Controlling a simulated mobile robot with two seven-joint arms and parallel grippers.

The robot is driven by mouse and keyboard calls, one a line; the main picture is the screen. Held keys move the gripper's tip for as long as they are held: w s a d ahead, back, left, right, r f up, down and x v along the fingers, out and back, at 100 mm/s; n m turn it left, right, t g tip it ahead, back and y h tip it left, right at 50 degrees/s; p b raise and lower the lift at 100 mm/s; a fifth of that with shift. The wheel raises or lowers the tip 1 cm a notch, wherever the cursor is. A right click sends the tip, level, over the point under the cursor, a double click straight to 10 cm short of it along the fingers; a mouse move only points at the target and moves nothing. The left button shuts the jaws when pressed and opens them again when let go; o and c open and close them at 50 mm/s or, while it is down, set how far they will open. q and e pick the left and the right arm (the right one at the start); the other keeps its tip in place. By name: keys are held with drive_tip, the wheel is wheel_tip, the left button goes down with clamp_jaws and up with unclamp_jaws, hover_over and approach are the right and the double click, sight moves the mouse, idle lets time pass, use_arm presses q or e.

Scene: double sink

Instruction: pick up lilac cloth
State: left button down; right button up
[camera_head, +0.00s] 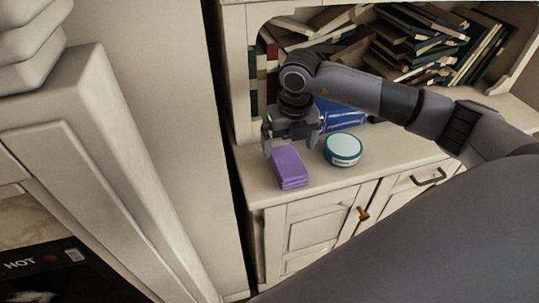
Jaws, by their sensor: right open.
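The lilac cloth (289,167) is a folded purple block lying on the pale counter of a cabinet, near its left end. My right gripper (290,146) points down just above and behind the far end of the cloth. Its fingers are apart, one to each side, and it holds nothing. I cannot tell whether a finger touches the cloth. My left gripper does not show.
Books (420,45) fill the shelf above. The counter's front edge is close.

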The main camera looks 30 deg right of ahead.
sight(288, 160)
drive_tip(key=shift+w+d+f, duration=0.15)
drive_tip(key=f, duration=0.3)
drive_tip(key=f+p, duration=0.1)
drive_tip(key=f, duration=0.2)
drive_tip(key=shift+w+f, duration=0.2)
drive_tip(key=shift+f, duration=0.05)
drive_tip(key=c, duration=1)
